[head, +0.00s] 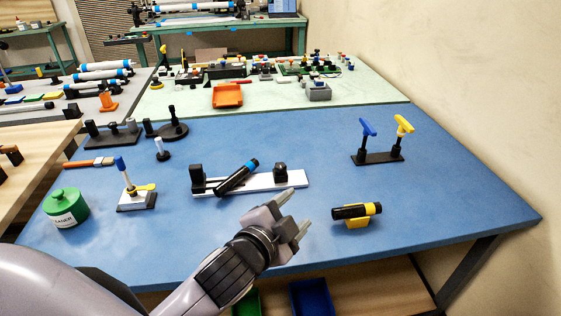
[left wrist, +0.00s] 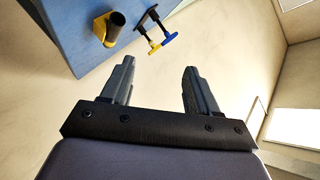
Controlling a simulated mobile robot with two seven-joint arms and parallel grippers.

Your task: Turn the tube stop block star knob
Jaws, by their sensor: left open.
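A white rail (head: 262,181) lies on the blue table, with a tall black block (head: 196,176) at its left end. A smaller black block (head: 280,171) with a dark knob-like top sits near its right end; whether this is the star knob I cannot tell. A black tube with a blue band (head: 236,177) lies slanted across the rail's middle. My left gripper (head: 297,210) is open and empty, in front of the rail's right end. In the left wrist view its fingers (left wrist: 158,68) are apart with nothing between them. My right gripper is not in view.
A black tube with a yellow end rests on a yellow holder (head: 356,223) to the right. Blue and yellow T-handles stand on a black base (head: 377,158) behind it.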

